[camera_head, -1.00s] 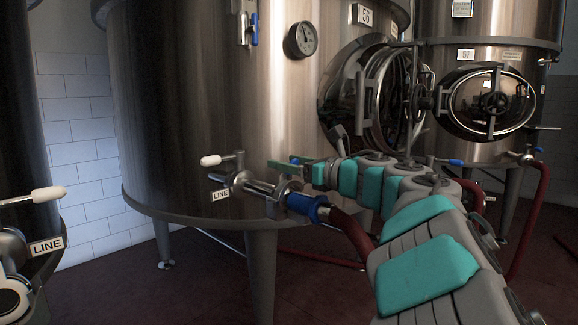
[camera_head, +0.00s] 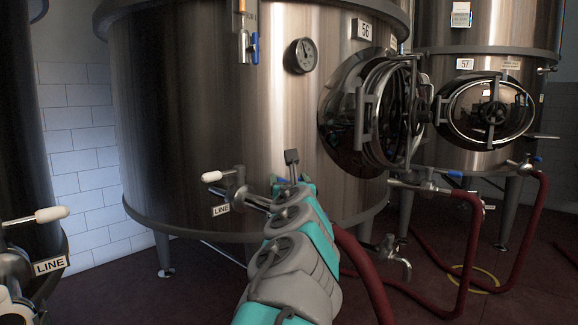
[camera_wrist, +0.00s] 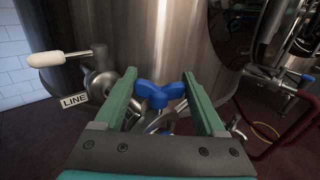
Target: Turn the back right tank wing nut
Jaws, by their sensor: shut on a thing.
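The blue wing nut (camera_wrist: 158,94) sits at the outlet fitting of the large steel tank (camera_head: 225,110) marked 56. In the wrist view it lies between the two green fingers of my gripper (camera_wrist: 162,85), which is shut on it.
A dark red hose (camera_head: 362,275) runs right of my arm. The open round hatch (camera_head: 385,115) juts out above right. Tank 57 (camera_head: 485,110) stands behind. Another white-handled valve (camera_head: 38,217) is at the far left. A small tap (camera_head: 395,257) is low on the right.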

